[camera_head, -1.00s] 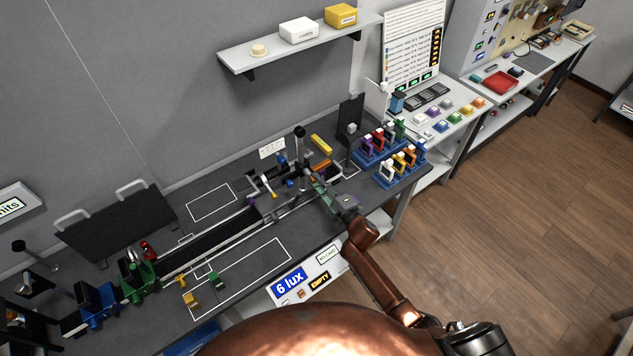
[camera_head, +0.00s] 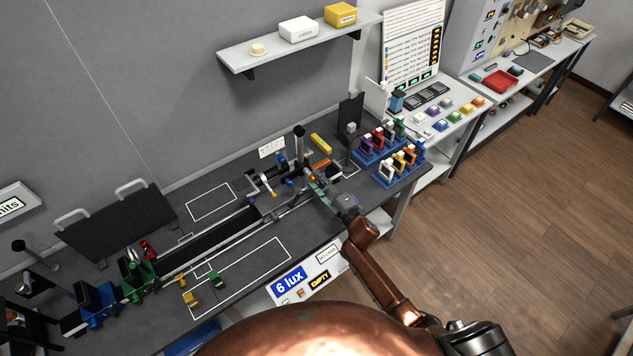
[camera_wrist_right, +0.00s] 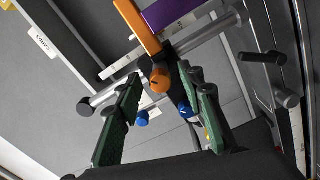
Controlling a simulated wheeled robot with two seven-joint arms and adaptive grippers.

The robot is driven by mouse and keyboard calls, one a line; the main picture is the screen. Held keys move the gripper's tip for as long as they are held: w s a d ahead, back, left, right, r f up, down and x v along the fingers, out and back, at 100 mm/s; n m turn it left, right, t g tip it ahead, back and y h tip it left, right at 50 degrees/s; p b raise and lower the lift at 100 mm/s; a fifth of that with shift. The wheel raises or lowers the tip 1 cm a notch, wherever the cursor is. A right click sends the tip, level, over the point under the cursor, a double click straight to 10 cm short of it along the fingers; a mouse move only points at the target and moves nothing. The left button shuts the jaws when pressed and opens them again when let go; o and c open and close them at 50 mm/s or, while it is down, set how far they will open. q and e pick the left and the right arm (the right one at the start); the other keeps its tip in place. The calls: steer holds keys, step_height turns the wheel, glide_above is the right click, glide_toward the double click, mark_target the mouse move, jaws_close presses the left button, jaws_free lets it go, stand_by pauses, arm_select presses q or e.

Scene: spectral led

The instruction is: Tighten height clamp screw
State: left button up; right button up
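My right gripper (camera_head: 316,187) reaches in from the right to the rail apparatus on the bench. In the right wrist view its two green fingers (camera_wrist_right: 160,90) stand apart, with an orange knob (camera_wrist_right: 160,79) between their tips. I see a clear gap on the knob's left side; contact on the right cannot be told. Two blue knobs (camera_wrist_right: 142,118) (camera_wrist_right: 186,109) show further back between the fingers. Which knob is the height clamp screw is not marked. A dark upright post (camera_head: 299,145) stands on the apparatus. My left gripper is not in view.
The dark rail (camera_head: 210,242) runs along the bench, with a green holder (camera_head: 138,280) and a blue holder (camera_head: 97,303) at its left end. Blue racks (camera_head: 385,177) with coloured pieces stand right of the apparatus. Grey bars (camera_wrist_right: 205,32) cross close to the fingers.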

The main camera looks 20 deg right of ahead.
steer(key=v, duration=1.2)
